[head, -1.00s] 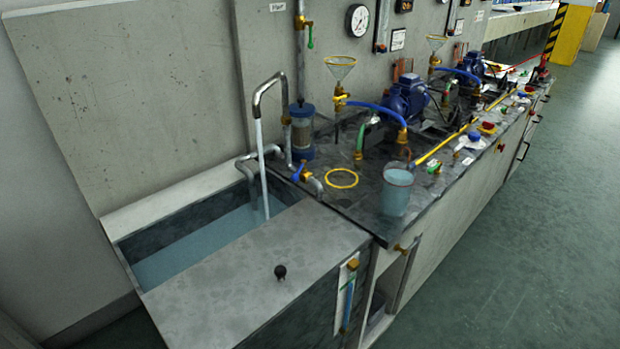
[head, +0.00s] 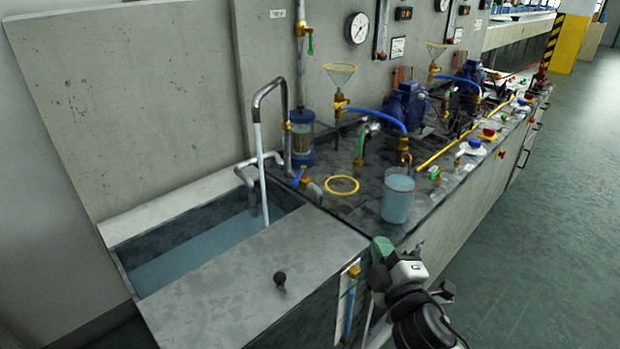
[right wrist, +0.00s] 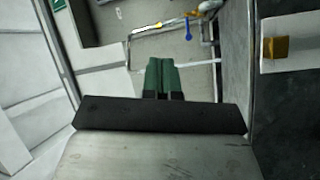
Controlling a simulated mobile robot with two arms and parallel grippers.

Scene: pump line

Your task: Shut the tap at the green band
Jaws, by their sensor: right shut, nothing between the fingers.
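The tap with a blue lever (head: 297,178) and brass body sits on the pipe at the tank's back right corner. The lever also shows in the right wrist view (right wrist: 188,30). Water (head: 262,175) runs from the bent spout into the tank (head: 300,250). A level gauge (head: 349,305) with a blue column and a small green band is on the tank's front; the level against the band is too small to tell. My right gripper (head: 380,248) is shut and empty, right of the gauge, well apart from the tap. Its green fingers show in the right wrist view (right wrist: 163,78). My left gripper is out of view.
A beaker of water (head: 397,197) stands near the bench's front edge, close behind my right gripper. A yellow ring (head: 341,185) lies beside the tap. The floor at right is clear.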

